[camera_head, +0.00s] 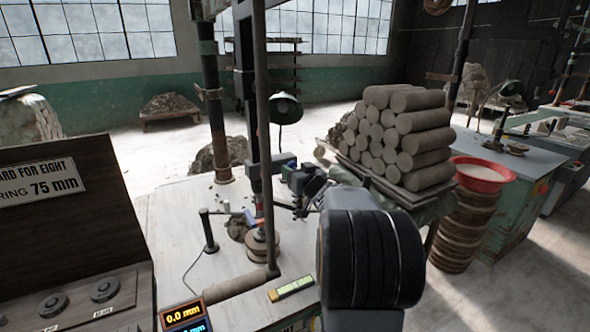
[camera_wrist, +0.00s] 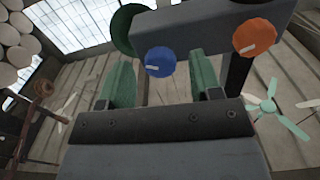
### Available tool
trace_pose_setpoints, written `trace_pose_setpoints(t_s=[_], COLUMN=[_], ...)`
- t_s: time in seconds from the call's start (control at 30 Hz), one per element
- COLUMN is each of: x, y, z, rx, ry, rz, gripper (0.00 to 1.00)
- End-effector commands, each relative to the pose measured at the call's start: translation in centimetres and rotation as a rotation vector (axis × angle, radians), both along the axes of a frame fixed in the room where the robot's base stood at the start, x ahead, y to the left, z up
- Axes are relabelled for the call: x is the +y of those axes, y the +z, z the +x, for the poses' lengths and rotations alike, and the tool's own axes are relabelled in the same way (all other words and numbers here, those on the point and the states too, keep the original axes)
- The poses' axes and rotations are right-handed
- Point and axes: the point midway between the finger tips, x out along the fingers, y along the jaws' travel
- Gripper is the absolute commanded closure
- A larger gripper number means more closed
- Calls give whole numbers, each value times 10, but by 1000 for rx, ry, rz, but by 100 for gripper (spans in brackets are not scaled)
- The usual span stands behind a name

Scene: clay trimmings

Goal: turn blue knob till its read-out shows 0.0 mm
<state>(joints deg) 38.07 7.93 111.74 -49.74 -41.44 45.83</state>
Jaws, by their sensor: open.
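The blue knob (camera_wrist: 160,62) is round with a pale pointer mark and sits on the lower edge of a dark grey housing (camera_wrist: 200,25). My gripper (camera_wrist: 160,74) is open, its two green-padded fingers either side of the knob in the picture. I cannot tell whether they touch it. An orange knob (camera_wrist: 254,37) sits to the right on the same housing. In the head view my gripper (camera_head: 308,186) is at the post, and the knob cannot be made out. The blue read-out (camera_head: 196,328) is cut off by the bottom edge, so its digits are unreadable. The orange read-out (camera_head: 185,314) shows 0.0 mm.
A dark upright post (camera_head: 245,85) and a thin rod (camera_head: 264,120) stand close to my gripper. Stacked clay rolls (camera_head: 400,125) stand to the right. The white tabletop (camera_head: 175,225) is partly clear at left.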

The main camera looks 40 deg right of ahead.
Motion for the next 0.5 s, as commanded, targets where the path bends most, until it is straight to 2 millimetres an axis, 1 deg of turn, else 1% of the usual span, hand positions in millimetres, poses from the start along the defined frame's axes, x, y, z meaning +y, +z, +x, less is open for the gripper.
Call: trace_pose_setpoints(t_s=[0.1, 0.2, 0.5], x=[-1, -2, -2], y=[0, 0, 0], z=[8, 10, 11], rx=[1, 0, 0], ry=[0, -1, -1], rz=[1, 0, 0], gripper=[41, 41, 42])
